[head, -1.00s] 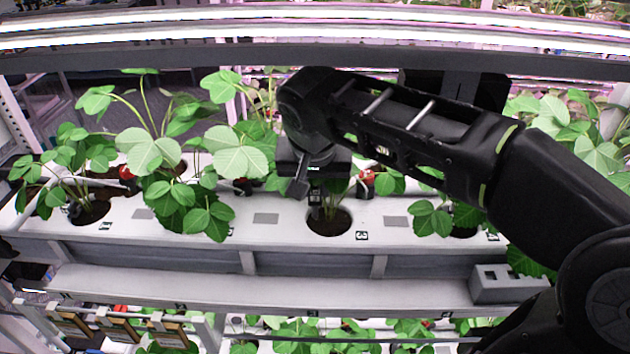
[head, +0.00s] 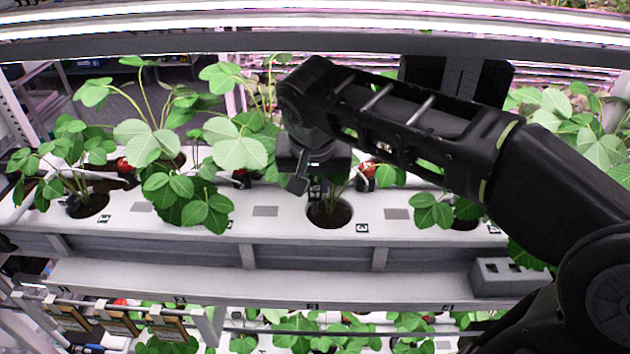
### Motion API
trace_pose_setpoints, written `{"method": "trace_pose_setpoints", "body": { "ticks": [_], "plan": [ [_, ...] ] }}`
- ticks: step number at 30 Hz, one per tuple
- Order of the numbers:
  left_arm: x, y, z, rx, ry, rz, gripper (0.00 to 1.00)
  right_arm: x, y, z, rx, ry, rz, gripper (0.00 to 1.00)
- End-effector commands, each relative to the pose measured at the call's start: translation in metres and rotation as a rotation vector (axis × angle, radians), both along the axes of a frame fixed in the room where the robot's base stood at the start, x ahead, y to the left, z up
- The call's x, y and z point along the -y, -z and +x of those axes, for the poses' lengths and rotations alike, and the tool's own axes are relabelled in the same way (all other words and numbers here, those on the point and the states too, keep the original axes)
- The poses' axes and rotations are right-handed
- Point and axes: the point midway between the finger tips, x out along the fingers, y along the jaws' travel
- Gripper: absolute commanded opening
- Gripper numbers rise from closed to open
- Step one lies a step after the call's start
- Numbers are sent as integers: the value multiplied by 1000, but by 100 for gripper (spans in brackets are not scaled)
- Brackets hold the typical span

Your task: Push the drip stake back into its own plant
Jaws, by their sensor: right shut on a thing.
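My right gripper (head: 314,190) comes down from the wrist at the left rim of the middle planting hole (head: 330,213) in the white gutter (head: 265,226). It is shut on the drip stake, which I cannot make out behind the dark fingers. The stake's tip is hidden, so I cannot tell whether it is in the soil. The plant in this hole shows only thin stems (head: 338,187); my wrist covers most of it. My left gripper is not in view.
Leafy strawberry plants stand on both sides, the big one (head: 160,150) close on the left. A light bar (head: 300,35) crosses above my arm. A grey block (head: 505,278) sits on the front ledge at right.

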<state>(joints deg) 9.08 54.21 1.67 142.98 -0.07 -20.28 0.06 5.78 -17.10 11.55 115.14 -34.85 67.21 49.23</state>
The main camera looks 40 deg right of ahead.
Motion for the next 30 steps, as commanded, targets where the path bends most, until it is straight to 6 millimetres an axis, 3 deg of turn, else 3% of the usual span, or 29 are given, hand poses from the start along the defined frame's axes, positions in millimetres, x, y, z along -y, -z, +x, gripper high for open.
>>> {"method": "trace_pose_setpoints", "body": {
  "ticks": [30],
  "plan": [
    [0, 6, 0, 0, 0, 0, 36, 0, 4, 0, 0, 0, 0, 0]
  ]
}}
